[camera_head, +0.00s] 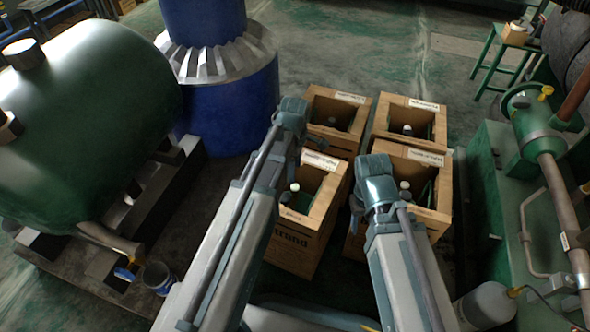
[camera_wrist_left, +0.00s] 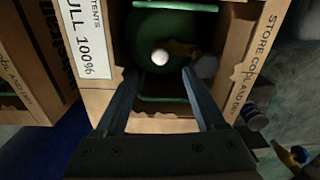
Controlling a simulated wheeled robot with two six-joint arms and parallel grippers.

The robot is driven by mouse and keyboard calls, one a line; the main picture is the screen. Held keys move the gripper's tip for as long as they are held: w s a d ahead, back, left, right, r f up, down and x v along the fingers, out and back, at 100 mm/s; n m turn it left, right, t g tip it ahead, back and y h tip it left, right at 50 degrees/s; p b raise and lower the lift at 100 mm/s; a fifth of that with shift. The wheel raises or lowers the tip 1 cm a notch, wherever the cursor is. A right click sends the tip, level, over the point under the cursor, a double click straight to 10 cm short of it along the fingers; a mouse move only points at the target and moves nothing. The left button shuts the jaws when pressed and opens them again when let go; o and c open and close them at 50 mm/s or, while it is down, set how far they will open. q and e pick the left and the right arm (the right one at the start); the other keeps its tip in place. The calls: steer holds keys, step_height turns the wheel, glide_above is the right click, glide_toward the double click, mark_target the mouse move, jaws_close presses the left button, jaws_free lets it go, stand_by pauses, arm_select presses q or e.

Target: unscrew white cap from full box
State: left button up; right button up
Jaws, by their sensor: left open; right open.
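The full box (camera_head: 296,238) is the front-left open carton. Its label, reading "FULL 100%" (camera_wrist_left: 87,42), shows in the left wrist view. Inside stands a green bottle (camera_wrist_left: 146,30) with a round white cap (camera_wrist_left: 160,57); the cap also shows in the head view (camera_head: 294,186). My left gripper (camera_wrist_left: 159,74) is open, its two fingers reaching over the box's wall with the cap between and just beyond their tips, not gripped. Its fingers are hard to make out in the head view. My right gripper (camera_head: 357,208) is open and empty near the front-right carton, its fingers partly hidden.
Other open cartons stand at the back left (camera_head: 318,138), back right (camera_head: 436,122) and front right (camera_head: 440,205), each with a bottle. A green tank (camera_head: 85,120) and blue drum (camera_head: 215,105) stand left; green machinery (camera_head: 495,215) stands right.

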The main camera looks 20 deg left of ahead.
mark_target(295, 186)
arm_select(q)
step_height(295, 186, down, 10)
steer(key=b, duration=0.9)
steer(key=shift+r+b, duration=0.15)
steer(key=shift+b, duration=0.15)
steer(key=shift+r+p, duration=0.5)
steer(key=shift+f, duration=0.1)
jaws_close()
stand_by(0.6)
